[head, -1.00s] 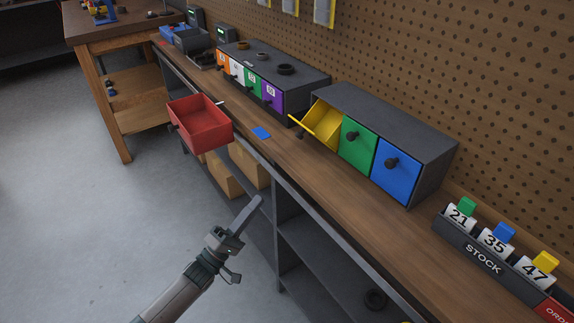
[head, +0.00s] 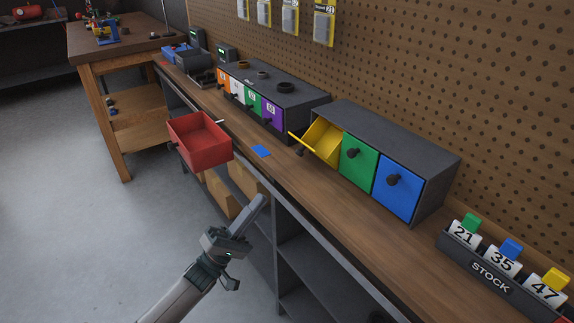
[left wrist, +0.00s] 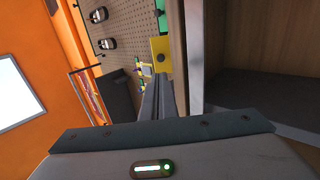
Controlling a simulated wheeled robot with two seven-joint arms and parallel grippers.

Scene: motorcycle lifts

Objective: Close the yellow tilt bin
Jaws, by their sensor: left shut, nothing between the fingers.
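The yellow tilt bin (head: 325,143) is the left one of three bins in a dark cabinet (head: 385,135) on the workbench. It is tilted open, its front leaning out to the left with a dark knob below. The green bin (head: 358,163) and blue bin (head: 397,187) beside it are closed. My left gripper (head: 262,200) is shut and empty, in front of the bench edge, apart from the bin and lower left of it. Its fingers (left wrist: 160,97) also show in the left wrist view, with a yellow panel bearing a dark knob (left wrist: 160,50) beyond them. My right gripper is not in view.
A red open bin (head: 200,140) juts out past the bench's front edge, left of my gripper. A blue patch (head: 261,151) lies on the bench (head: 290,172). A STOCK rack (head: 492,276) stands at right. Open floor (head: 90,240) lies at left.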

